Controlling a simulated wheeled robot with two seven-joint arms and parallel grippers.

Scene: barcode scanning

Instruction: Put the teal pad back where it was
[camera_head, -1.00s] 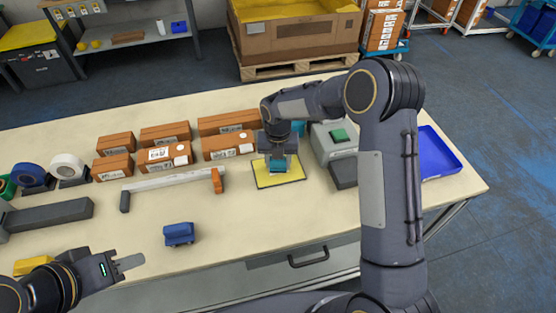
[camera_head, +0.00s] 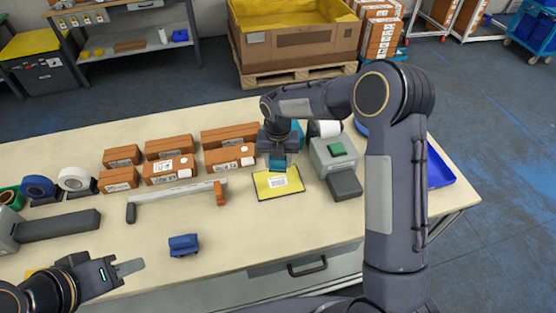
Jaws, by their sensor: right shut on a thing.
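The teal pad (camera_head: 278,163) is in my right gripper (camera_head: 277,158), which is shut on it. It is over the back edge of a yellow envelope (camera_head: 266,191) with a white label, lying flat on the table. The gripper partly hides the pad, and I cannot tell how high it is above the table. My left gripper (camera_head: 125,267) is at the front left, over the table's near edge and away from the pad. Its fingers show side-on, and their gap is unclear.
Brown boxes (camera_head: 168,170) stand left of my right gripper. A grey device with a green top (camera_head: 335,152) stands close on its right, with a blue tray (camera_head: 440,167) beyond. A small blue block (camera_head: 183,245) lies in front. The front middle of the table (camera_head: 225,230) is clear.

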